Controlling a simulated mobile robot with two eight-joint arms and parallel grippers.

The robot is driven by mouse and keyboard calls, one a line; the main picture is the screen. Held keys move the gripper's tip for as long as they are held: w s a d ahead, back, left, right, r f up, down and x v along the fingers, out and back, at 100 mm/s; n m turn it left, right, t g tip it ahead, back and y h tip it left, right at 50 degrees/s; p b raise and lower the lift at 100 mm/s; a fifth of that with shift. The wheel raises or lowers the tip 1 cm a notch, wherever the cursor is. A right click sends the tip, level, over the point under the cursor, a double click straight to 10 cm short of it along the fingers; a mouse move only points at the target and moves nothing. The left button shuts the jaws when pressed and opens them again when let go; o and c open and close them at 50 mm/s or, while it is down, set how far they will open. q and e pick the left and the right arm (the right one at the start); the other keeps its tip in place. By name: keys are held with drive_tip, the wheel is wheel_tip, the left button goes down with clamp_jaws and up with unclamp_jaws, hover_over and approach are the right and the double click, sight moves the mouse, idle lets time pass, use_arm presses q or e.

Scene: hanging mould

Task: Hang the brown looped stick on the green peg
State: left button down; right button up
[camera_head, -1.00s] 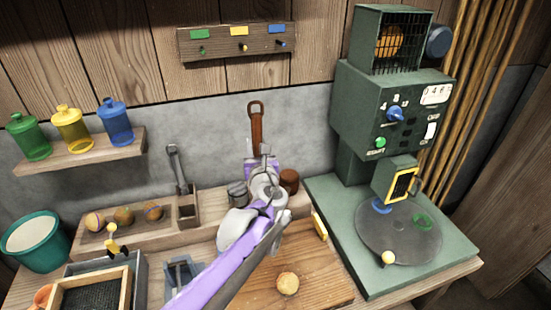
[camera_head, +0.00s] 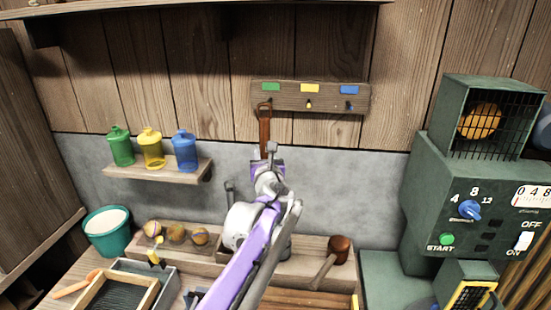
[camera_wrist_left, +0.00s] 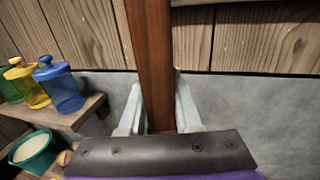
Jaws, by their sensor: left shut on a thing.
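My left gripper (camera_head: 267,157) is shut on the brown looped stick (camera_head: 264,130) and holds it upright, loop at the top. In the left wrist view the stick (camera_wrist_left: 150,62) runs up between the two pale fingers (camera_wrist_left: 158,118). The loop shows in the head view just in front of the peg board's left part. The peg board (camera_head: 325,97) on the wall has a green label (camera_head: 271,87) at left, yellow in the middle and blue at right. The green peg under its label is hidden behind the loop or too small to tell. My right gripper is not in view.
A shelf (camera_head: 150,171) with green, yellow and blue bottles is at the left. A green machine (camera_head: 475,190) stands at the right. A mallet (camera_head: 338,250) and several balls rest on the bench below. The wall below the board is clear.

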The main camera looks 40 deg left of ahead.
use_arm(q)
drive_tip(key=shift+a+r, duration=0.1)
drive_tip(key=shift+a, duration=0.15)
drive_tip(key=w+a+f, duration=0.1)
drive_tip(key=w+a, duration=0.4)
drive_tip(key=w, duration=0.3)
drive_tip(key=shift+w+f, duration=0.3)
drive_tip(key=shift+w, duration=0.1)
idle(0.7)
idle(0.6)
drive_tip(key=c, duration=0.5)
unclamp_jaws()
drive_tip(key=b+v, duration=0.1)
drive_tip(key=v, duration=0.9)
drive_tip(key=shift+s+d, duration=0.25)
drive_tip(key=shift+s, duration=0.05)
